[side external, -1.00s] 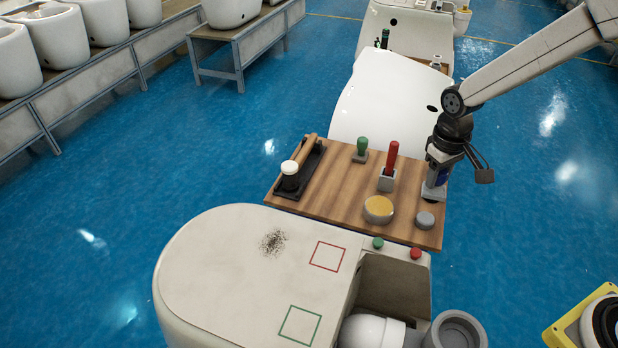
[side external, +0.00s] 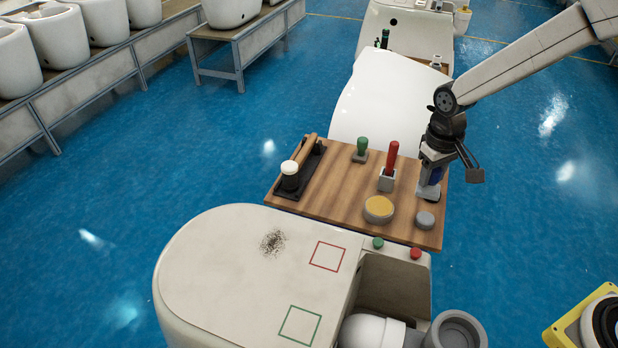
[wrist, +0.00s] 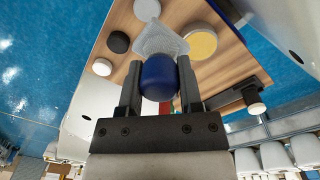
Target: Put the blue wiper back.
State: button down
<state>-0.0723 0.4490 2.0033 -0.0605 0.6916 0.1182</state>
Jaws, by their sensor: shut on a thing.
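My gripper (side external: 435,165) is shut on the blue wiper (wrist: 158,80), by its round blue handle. In the side external view it is over the right end of the wooden board (side external: 325,195). The wiper's light grey pad (wrist: 161,42) points away from the gripper. In the side view the pad (side external: 429,191) is at or just above the board, behind the grey round knob; I cannot tell whether it touches. Most of the blue handle is hidden by the fingers in the side view.
On the board stand a red-handled tool (side external: 391,158) in a grey holder, a green stamp (side external: 361,149), a yellow round pad (side external: 378,209), a grey knob (side external: 425,220) and a black tray (side external: 302,175). A toilet body (side external: 230,280) with a dark smudge (side external: 272,242) is in front.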

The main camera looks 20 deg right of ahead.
jog(key=w+a+r, duration=0.2)
jog(key=w+a, duration=0.1)
jog(key=a, duration=0.7)
jog(key=shift+w+a+f, duration=0.5)
jog(key=shift+w+f, duration=1.1)
jog(key=shift+w, duration=0.55)
jog(key=shift+w+a+f, duration=0.45)
jog(key=shift+w+f, duration=1.15)
jog(key=shift+w, duration=0.5)
jog(key=shift+w+a+f, duration=0.5)
jog(key=shift+w+f, duration=1.1)
jog(key=shift+w, duration=0.55)
jog(key=shift+w+a+f, duration=0.1)
jog(key=shift+w+f, duration=0.2)
jog(key=shift+f, duration=1.5)
jog(key=shift+f, duration=0.1)
jog(key=shift+c, duration=1.3)
grip_release()
